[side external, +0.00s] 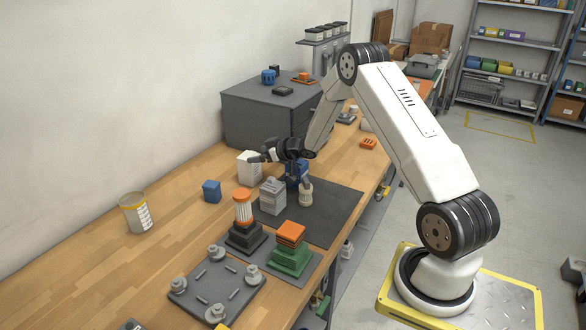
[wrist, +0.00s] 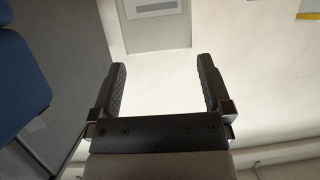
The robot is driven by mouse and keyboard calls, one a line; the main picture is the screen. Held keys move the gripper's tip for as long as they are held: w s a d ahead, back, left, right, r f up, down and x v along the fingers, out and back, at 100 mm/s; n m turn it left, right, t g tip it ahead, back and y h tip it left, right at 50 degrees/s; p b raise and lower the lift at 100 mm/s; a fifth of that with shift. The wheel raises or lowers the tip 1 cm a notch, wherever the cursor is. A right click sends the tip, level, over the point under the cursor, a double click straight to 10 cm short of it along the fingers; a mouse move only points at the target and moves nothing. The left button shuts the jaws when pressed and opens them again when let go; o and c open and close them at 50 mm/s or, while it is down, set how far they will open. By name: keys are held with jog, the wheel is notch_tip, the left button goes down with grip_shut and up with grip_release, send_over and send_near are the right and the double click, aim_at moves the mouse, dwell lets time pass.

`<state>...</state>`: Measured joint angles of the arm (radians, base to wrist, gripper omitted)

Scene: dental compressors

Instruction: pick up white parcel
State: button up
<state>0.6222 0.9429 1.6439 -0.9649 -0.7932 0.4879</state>
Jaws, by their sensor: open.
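The white parcel (side external: 249,168) is a small pale box on the wooden bench, in front of the dark grey cabinet. In the side view my gripper (side external: 262,157) is at the parcel's upper right, with a dark finger close to its top edge. I cannot tell whether they touch. In the wrist view my gripper (wrist: 160,80) is open, its two black fingers wide apart with nothing held between them. A large pale surface fills the view behind the fingers; I cannot tell whether it is the parcel or the wall.
A grey cabinet (side external: 262,112) stands behind. A blue box (side external: 211,191), a tin (side external: 136,213), a grey block (side external: 272,196), an orange-and-white cylinder (side external: 242,208) and a green stepped block (side external: 290,256) stand nearby. The bench's left part is mostly clear.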

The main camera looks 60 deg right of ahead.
aim_at(249, 155)
jog(key=shift+s+f+x, duration=0.1)
jog(key=shift+f+x, duration=0.05)
jog(key=shift+x, duration=0.75)
jog(key=shift+s+f+x, duration=0.1)
jog(key=shift+f+x, duration=0.1)
jog(key=shift+x, duration=0.7)
jog(key=shift+f+x, duration=0.15)
jog(key=shift+x, duration=0.8)
jog(key=shift+d, duration=0.1)
jog(key=c, duration=1.1)
jog(key=shift+r, duration=0.2)
